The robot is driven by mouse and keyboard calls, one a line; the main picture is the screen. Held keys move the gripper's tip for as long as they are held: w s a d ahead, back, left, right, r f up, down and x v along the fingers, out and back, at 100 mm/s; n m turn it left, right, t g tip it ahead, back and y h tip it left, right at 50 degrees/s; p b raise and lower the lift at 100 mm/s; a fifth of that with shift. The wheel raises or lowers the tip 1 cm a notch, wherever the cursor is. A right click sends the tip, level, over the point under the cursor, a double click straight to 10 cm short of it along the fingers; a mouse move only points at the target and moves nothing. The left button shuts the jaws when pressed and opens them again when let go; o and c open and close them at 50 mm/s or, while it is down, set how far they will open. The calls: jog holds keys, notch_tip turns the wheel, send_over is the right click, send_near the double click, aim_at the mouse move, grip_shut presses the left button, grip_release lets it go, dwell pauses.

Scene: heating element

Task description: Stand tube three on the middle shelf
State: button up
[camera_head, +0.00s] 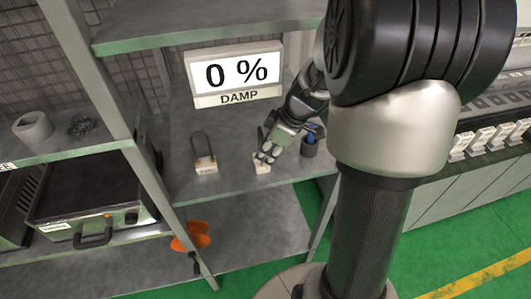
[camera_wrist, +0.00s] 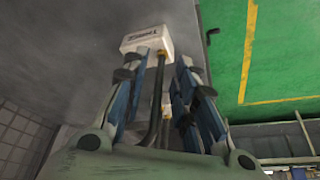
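In the head view, a white-based heating tube (camera_head: 261,163) stands upright on the middle shelf (camera_head: 232,178). My gripper (camera_head: 268,150) reaches down to it from the right. In the wrist view, its labelled white base (camera_wrist: 146,40) lies beyond my fingertips and its dark legs run back between the fingers. My gripper (camera_wrist: 163,75) seems open around the legs, with gaps on both sides. The label is too blurred to tell the tube's number. Another tube (camera_head: 205,164) with a dark U-shaped loop stands on the same shelf to the left.
A dark cup with something blue (camera_head: 310,144) stands close to the right of my gripper. A "0 % DAMP" display (camera_head: 234,74) is behind. A shelf post (camera_head: 150,180) divides off a dark case (camera_head: 95,208) at left. An orange object (camera_head: 191,236) sits lower down.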

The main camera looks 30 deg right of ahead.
jog(key=p+v, duration=0.1)
jog(key=v, duration=0.5)
jog(key=shift+s+r, duration=0.1)
dwell(0.3)
